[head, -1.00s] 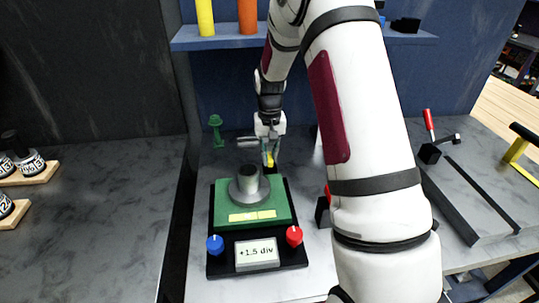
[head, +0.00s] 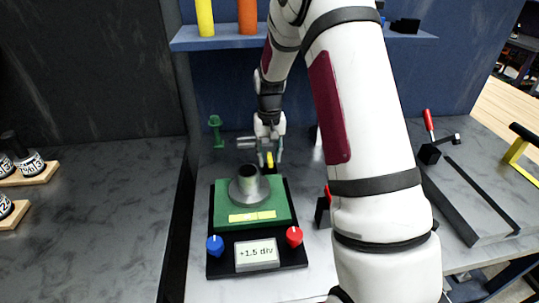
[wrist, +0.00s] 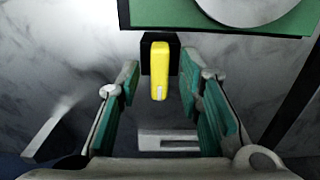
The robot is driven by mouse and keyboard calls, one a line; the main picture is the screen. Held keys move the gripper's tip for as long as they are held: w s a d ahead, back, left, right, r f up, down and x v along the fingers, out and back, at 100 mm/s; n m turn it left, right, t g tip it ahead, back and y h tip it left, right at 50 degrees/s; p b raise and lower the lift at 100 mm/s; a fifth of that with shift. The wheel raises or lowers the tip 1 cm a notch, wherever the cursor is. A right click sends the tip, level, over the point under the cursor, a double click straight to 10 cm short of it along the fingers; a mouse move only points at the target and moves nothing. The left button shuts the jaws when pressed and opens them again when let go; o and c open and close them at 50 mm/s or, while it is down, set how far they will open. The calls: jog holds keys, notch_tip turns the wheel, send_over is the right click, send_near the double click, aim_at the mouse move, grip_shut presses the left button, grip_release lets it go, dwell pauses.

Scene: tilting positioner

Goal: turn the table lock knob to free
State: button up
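The tilting positioner has a green table (head: 284,205) on a black base, with a grey round fixture (head: 249,186) on top. A yellow knob (head: 270,160) shaped like a bar sits on a black block behind the table. It also shows in the wrist view (wrist: 160,71), lying lengthwise between the finger lines. My gripper (head: 270,157) is open behind the table. In the wrist view its teal-padded fingers (wrist: 168,85) stand one on each side of the knob, with visible gaps. No label shows on the yellow knob.
A blue knob (head: 215,244) and a red knob (head: 294,236) flank a display (head: 257,254) reading "+1.5 div" at the front. A green post (head: 216,130) stands at the back left. A black rail (head: 447,203) lies at the right. A blue shelf (head: 215,38) is above.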

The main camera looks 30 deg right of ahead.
aim_at(270, 157)
notch_tip(270, 157, up, 12)
dwell(0.5)
dwell(0.4)
jog(key=s+a+r+n+t, duration=0.2)
jog(key=s+a+r+t, duration=0.1)
jog(key=s+a+r, duration=0.8)
jog(key=s+a+n+t, duration=0.1)
jog(key=s+a, duration=0.1)
jog(key=s, duration=0.7)
jog(key=s+a+r+n+t, duration=0.1)
jog(key=s, duration=0.8)
jog(key=shift+s+a+r, duration=0.15)
jog(key=shift+a+r, duration=0.1)
jog(key=shift+a, duration=0.15)
